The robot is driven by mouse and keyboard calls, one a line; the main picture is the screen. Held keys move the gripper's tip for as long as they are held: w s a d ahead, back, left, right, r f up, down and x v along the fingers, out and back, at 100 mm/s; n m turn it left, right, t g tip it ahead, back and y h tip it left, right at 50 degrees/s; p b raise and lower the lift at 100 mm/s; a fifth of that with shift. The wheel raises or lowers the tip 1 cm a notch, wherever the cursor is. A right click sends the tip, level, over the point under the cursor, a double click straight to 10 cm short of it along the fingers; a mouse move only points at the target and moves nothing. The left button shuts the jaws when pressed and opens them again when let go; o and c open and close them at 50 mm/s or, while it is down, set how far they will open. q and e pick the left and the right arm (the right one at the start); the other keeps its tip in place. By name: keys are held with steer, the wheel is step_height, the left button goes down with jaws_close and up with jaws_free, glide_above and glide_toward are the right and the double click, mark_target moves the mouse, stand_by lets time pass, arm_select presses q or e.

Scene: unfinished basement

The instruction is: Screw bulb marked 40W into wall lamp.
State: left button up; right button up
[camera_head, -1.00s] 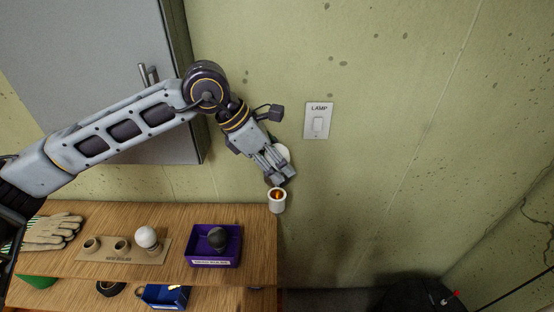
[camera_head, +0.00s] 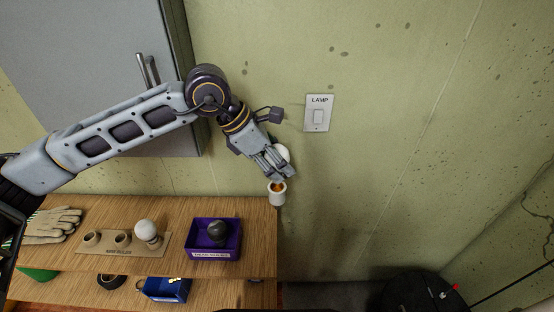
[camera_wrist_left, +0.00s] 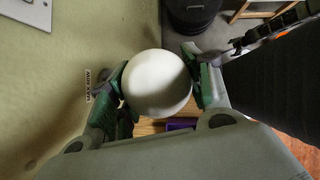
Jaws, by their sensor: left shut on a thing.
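My left gripper (camera_head: 277,165) is shut on a white bulb (camera_wrist_left: 157,83), just above the wall lamp socket (camera_head: 277,196). In the left wrist view the bulb sits between the two green-padded fingers (camera_wrist_left: 160,86) and hides the socket below it. In the head view only a sliver of the bulb (camera_head: 284,152) shows behind the fingers. My right gripper is not in view.
A holder (camera_head: 104,244) on the wooden shelf (camera_head: 255,222) carries another white bulb (camera_head: 146,230) and has two empty cups. A purple bin (camera_head: 212,253) holds a dark bulb (camera_head: 217,231). Gloves (camera_head: 55,225) lie left. A lamp switch (camera_head: 318,113) and grey cabinet (camera_head: 95,60) are on the wall.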

arm_select(q)
steer(key=shift+f, duration=0.55)
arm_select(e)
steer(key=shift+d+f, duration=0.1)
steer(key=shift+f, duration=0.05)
arm_select(q)
steer(key=shift+f, duration=0.1)
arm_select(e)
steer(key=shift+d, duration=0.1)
arm_select(q)
steer(key=shift+f+b, duration=0.3)
steer(key=shift+f, duration=0.2)
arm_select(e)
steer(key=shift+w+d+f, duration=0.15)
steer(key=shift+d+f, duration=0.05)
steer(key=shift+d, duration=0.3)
arm_select(q)
steer(key=shift+f, duration=0.3)
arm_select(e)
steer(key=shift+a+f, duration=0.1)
arm_select(q)
steer(key=shift+f+b, duration=0.15)
steer(key=shift+b, duration=0.2)
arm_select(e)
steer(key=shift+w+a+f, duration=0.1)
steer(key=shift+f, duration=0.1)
